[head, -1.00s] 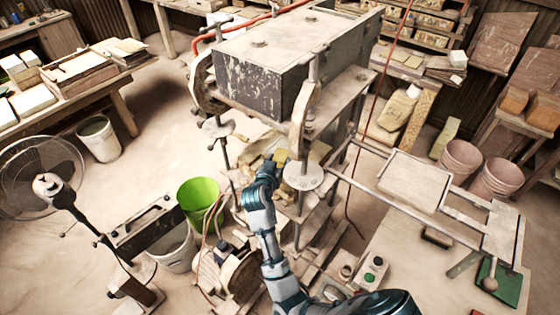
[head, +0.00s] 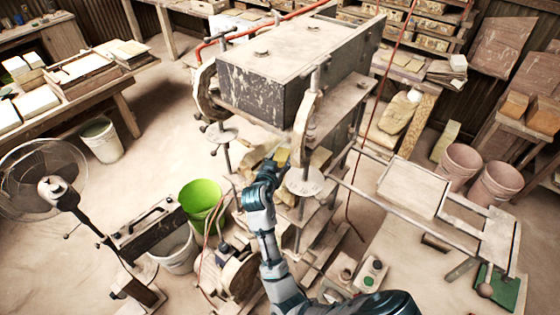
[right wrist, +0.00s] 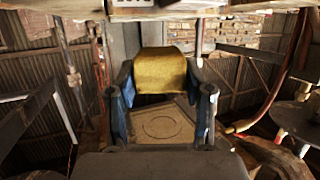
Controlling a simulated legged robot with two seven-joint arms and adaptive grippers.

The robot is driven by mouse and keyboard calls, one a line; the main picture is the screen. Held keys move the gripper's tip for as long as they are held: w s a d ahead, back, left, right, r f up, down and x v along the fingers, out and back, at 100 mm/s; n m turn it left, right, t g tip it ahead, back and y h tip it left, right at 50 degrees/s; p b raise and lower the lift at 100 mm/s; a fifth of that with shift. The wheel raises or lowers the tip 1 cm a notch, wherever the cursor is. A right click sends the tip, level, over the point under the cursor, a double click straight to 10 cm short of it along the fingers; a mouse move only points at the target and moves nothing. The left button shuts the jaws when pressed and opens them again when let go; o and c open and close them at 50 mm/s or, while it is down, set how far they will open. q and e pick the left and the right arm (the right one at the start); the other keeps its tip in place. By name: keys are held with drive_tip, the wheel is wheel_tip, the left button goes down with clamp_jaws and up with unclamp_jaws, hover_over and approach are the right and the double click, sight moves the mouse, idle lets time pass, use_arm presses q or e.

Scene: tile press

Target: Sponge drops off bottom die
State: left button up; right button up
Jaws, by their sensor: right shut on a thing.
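A yellow sponge (head: 282,156) is held in my right gripper (head: 273,168), which reaches into the gap of the press under the big grey upper block (head: 270,85). In the right wrist view the sponge (right wrist: 162,74) sits between the two fingers of the right gripper (right wrist: 163,100). Beyond and below it, the bottom die (right wrist: 158,125) shows as a pale, dusty face with a round mark. The sponge appears above the die; I cannot tell whether they touch. In the head view the die is mostly hidden by my arm and the press. My left gripper is not in view.
Press posts and a round plate (head: 305,181) stand close to the right gripper. A green bucket (head: 203,203) is at the left of the press. A slide frame with a flat plate (head: 412,188) extends right. A fan (head: 50,185) stands at far left.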

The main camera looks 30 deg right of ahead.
drive_tip(key=s+a, duration=0.3)
drive_tip(key=a, duration=0.5)
drive_tip(key=s+a, duration=0.3)
drive_tip(key=a, duration=0.4)
drive_tip(key=shift+s+a+b, duration=0.2)
drive_tip(key=shift+a+b, duration=0.2)
drive_tip(key=shift+b, duration=0.05)
drive_tip(key=shift+f, duration=0.1)
drive_tip(key=w+d, duration=0.5)
drive_tip(key=d, duration=0.6)
drive_tip(key=shift+d, duration=0.4)
